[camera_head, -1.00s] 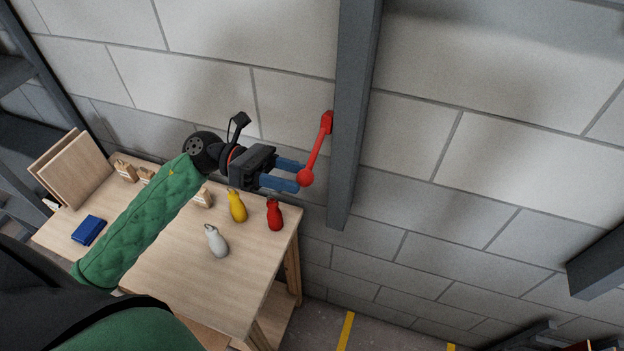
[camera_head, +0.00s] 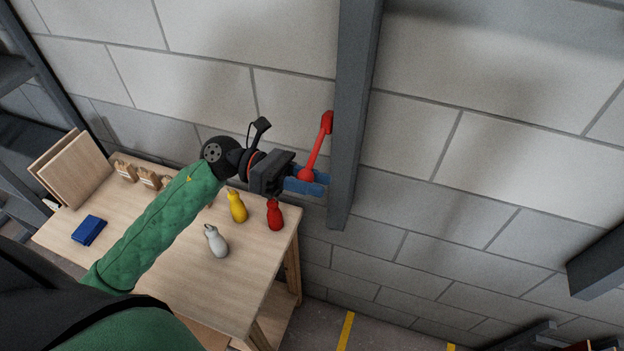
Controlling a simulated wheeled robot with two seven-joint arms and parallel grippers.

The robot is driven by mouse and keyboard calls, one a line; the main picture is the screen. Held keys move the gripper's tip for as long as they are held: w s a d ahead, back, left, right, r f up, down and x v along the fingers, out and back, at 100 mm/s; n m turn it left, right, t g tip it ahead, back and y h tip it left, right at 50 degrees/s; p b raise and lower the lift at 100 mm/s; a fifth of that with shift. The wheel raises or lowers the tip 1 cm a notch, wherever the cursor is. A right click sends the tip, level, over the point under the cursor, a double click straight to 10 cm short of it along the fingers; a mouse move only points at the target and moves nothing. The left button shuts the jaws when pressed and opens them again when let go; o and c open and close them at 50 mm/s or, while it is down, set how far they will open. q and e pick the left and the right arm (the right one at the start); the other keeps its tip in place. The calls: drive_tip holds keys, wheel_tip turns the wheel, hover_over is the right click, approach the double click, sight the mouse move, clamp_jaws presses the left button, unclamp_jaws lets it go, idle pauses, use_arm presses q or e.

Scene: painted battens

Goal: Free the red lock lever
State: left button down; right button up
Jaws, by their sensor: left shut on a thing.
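The red lock lever (camera_head: 317,147) is mounted on the side of the grey upright post (camera_head: 356,110) in the head view. Its arm hangs down and slightly left, ending in a round red knob. My left gripper (camera_head: 307,182) reaches in from the left at the lever's lower end. Its blue fingers are shut on the knob, and the fingertips come close to the post. The fingers hide part of the knob. My right gripper is not in view.
A wooden table (camera_head: 160,270) stands below my left arm. It bears a yellow bottle (camera_head: 237,208), a red bottle (camera_head: 275,216), a pale bottle (camera_head: 216,241), a blue box (camera_head: 88,230) and wooden boards (camera_head: 78,170).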

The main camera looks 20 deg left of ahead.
use_arm(q)
drive_tip(key=shift+s+r+n, duration=0.2)
drive_tip(key=shift+r+n, duration=0.6)
drive_tip(key=shift+r, duration=0.25)
drive_tip(key=r+n, duration=0.1)
drive_tip(key=r, duration=0.1)
drive_tip(key=r+n, duration=0.4)
drive_tip(key=shift+w, duration=0.25)
drive_tip(key=w+r+n, duration=0.4)
drive_tip(key=r+n, duration=0.2)
drive_tip(key=n, duration=0.1)
drive_tip(key=shift+w+r+n, duration=0.3)
drive_tip(key=shift+w+r, duration=0.05)
drive_tip(key=shift+r, duration=0.1)
drive_tip(key=c, duration=1.2)
unclamp_jaws()
drive_tip(key=shift+w, duration=0.1)
drive_tip(key=shift+o, duration=0.7)
drive_tip(key=shift+w, duration=0.2)
